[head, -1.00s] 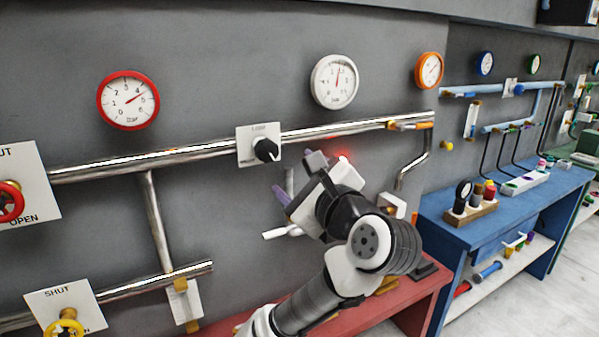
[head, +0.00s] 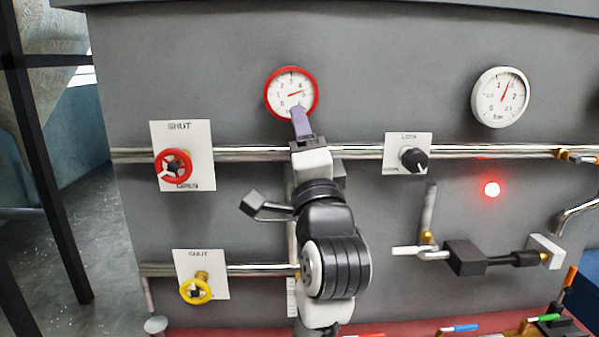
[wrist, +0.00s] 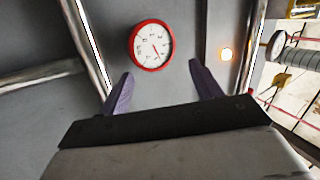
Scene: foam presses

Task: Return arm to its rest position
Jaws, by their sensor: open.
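My gripper (head: 301,122) is in front of the grey panel (head: 410,105), just below the red-rimmed gauge (head: 291,93). The arm rises from the bottom middle of the head view, and one purple finger overlaps the gauge's lower edge there. In the wrist view my gripper (wrist: 160,69) shows two purple fingers spread apart with nothing between them. The red-rimmed gauge (wrist: 151,45) appears beyond the gap. Whether a finger touches the panel cannot be told.
A red handwheel (head: 173,167) and a yellow handwheel (head: 195,290) are at left. A black knob (head: 413,159), a lit red lamp (head: 492,189) and a white-rimmed gauge (head: 500,97) are at right. Pipes cross the panel. Several coloured items lie on the red bench (head: 400,329) below.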

